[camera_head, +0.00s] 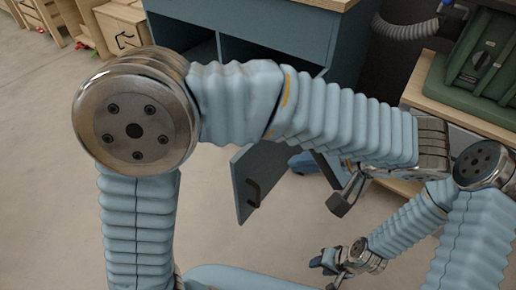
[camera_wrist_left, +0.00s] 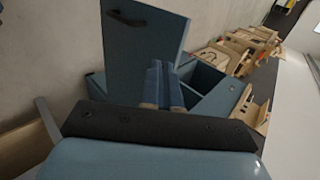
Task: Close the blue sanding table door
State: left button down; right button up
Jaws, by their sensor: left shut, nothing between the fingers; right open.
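The blue sanding table (camera_head: 345,35) stands at the top centre of the head view, with open dark compartments. Its blue door (camera_head: 275,165) with a black handle stands open, swung out towards me and partly hidden by my left arm. In the left wrist view the door (camera_wrist_left: 150,50) rises upright in front of the fingers. My left gripper (camera_head: 344,200) is shut and empty, to the right of the door in the head view. Its fingers (camera_wrist_left: 162,85) overlap the door in the wrist view; I cannot tell whether they touch it. My right gripper (camera_head: 325,262) is open and empty, lower down.
A green case (camera_head: 480,70) sits on a wooden-topped bench (camera_head: 450,110) at the right. Wooden cabinets (camera_head: 120,25) stand at the upper left. A blue object (camera_head: 303,163) shows behind the door. The grey floor is clear at the left and below the door.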

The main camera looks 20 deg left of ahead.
aim_at(245, 159)
pick_arm(q)
jog(key=x, duration=0.4)
jog(key=a+r+x, duration=0.1)
jog(key=x, duration=0.7)
jog(key=shift+w+a+r, duration=0.2)
jog(key=shift+w+r, duration=0.05)
jog(key=shift+r, duration=0.15)
jog(key=shift+w+a, duration=0.15)
jog(key=shift+a, duration=0.2)
jog(key=shift+a, duration=0.1)
